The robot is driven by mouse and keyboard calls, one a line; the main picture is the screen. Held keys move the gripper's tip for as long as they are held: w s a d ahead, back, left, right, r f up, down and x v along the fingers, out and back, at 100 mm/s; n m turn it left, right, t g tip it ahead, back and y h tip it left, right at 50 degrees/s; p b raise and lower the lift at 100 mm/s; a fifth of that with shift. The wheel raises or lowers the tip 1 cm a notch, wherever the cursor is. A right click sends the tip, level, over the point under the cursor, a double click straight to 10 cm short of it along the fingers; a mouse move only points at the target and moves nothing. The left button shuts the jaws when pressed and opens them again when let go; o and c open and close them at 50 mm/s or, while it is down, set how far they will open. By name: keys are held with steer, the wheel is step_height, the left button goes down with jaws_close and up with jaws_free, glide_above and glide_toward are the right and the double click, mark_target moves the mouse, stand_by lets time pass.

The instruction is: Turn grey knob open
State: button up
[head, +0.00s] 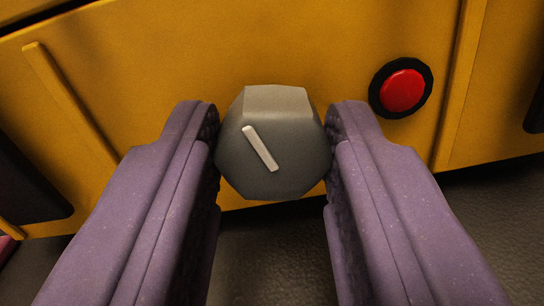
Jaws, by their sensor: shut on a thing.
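The grey knob (290,165) is a faceted, many-sided piece in the middle of the head view, in front of a yellow panel (300,45). A pale raised line on its face slants from upper left to lower right. My gripper (272,145) has purple fingers, one on each side of the knob. It is shut on the knob, with the dark inner pads against its left and right sides. The knob's back and its mount are hidden behind its face.
A red button (402,90) in a black ring sits on the panel, right of the knob and close to the right finger. Raised yellow ribs (75,110) run along the panel at left and right. A dark surface (275,260) lies below the panel.

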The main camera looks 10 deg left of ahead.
steer(key=n, duration=0.3)
steer(key=shift+f+n, duration=0.1)
steer(key=shift+n, duration=0.3)
steer(key=n, duration=0.3)
steer(key=shift+n, duration=0.3)
steer(key=n, duration=0.3)
steer(key=shift+n+y, duration=0.3)
steer(key=shift+n, duration=2.1)
steer(key=shift+f, duration=0.1)
steer(key=o, duration=1)
steer(key=shift+o, duration=0.2)
steer(key=shift+s, duration=0.1)
